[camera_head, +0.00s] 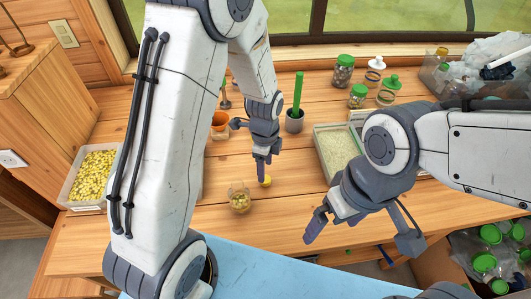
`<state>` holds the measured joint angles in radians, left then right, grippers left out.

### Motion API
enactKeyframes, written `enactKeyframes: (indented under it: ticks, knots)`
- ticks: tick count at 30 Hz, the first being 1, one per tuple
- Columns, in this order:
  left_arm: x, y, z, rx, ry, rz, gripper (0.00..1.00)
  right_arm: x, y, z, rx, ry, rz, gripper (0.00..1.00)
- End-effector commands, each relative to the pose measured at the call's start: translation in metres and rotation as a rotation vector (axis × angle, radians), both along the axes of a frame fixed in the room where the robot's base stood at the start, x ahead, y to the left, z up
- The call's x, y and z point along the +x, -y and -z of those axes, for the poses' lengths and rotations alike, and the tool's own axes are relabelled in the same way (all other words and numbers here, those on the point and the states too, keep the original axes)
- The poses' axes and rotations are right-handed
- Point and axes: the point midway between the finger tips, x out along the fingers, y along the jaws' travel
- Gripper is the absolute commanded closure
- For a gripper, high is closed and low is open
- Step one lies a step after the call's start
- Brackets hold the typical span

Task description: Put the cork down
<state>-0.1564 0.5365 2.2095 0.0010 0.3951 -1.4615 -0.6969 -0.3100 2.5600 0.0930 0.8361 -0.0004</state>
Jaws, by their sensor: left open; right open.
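A small yellow round piece (266,181) lies on the wooden table, right of a small glass jar (239,198). It may be the cork, but it is too small to be sure. My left gripper (249,148) is open, pointing down over the table, with one fingertip just above the yellow piece in the picture. I see nothing held between its fingers. My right gripper (361,234) is open and empty over the front right of the table.
A bin of yellow pieces (75,199) stands at the left. An orange pot (219,122), a grey cup with a green stick (295,121) and a pale-filled tray (323,157) stand behind. Jars with green lids (343,72) are at the back. Bare table lies front centre.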

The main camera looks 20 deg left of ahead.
Motion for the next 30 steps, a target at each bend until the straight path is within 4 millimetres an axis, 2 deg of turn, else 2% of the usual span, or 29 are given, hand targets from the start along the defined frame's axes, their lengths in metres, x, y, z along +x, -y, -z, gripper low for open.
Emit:
enactKeyframes:
  ticks: [1,6,9,14,17,20,24,27,30]
  knots:
    - [0.002,0.0,-0.013,-0.001,0.008,0.0,0.33,0.0,0.0,0.002,0.0,0.0,0.0,0.0]
    - [0.001,0.0,-0.047,-0.001,0.006,0.0,0.33,0.0,0.0,0.005,0.0,0.0,0.0,0.0]
    - [0.001,0.0,-0.062,-0.001,0.005,0.0,0.33,0.0,0.0,0.006,0.0,0.0,0.0,0.0]
    - [-0.001,0.002,-0.076,-0.001,0.002,-0.005,0.33,0.0,0.0,0.006,0.0,0.0,0.0,0.0]
    - [-0.012,0.013,-0.088,-0.005,0.006,-0.062,0.33,0.0,0.0,0.006,0.0,0.0,0.0,0.0]
    - [-0.039,0.036,-0.107,-0.02,0.013,-0.197,0.33,0.0,0.0,0.006,0.0,0.0,0.0,0.0]
    - [-0.097,0.067,-0.133,-0.048,0.008,-0.466,0.33,0.0,0.0,0.006,0.0,0.0,0.0,0.0]
    - [-0.137,0.079,-0.145,-0.065,-0.005,-0.653,0.33,0.0,0.0,0.006,0.0,0.0,0.0,0.0]
    - [-0.169,0.083,-0.151,-0.077,-0.022,-0.806,0.33,0.0,0.0,0.006,0.0,0.0,0.0,0.0]
